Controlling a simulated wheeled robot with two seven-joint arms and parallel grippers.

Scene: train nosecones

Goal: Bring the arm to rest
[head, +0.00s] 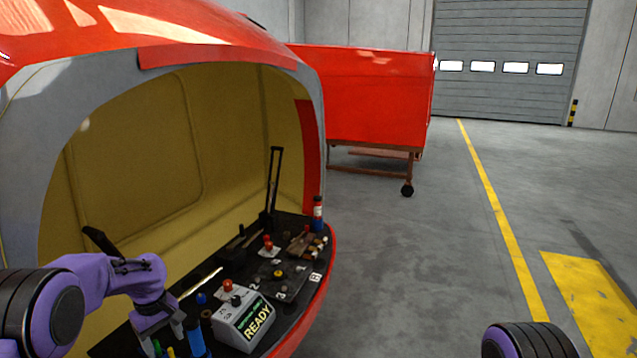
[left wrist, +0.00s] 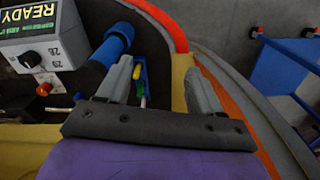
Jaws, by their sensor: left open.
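My left arm comes in from the left of the head view. Its gripper (head: 164,332) points down over the near end of the black console inside the red nosecone (head: 215,40). In the left wrist view the gripper (left wrist: 160,85) has its two grey fingers spread wide, with nothing clamped between them. Thin tools with yellow and green handles (left wrist: 142,92) stand in a blue holder beyond the gap. A blue cylinder (left wrist: 112,45) lies close beside one finger; I cannot tell whether they touch. Of my right arm only a dark rounded link shows at the bottom right; its gripper is outside the view.
A grey box marked READY (head: 243,322) stands on the console (head: 262,290) beside the gripper. Levers, red knobs and a red-blue bottle (head: 318,214) are farther along. A red unit on a wheeled cart (head: 375,100) stands behind. The floor to the right is clear.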

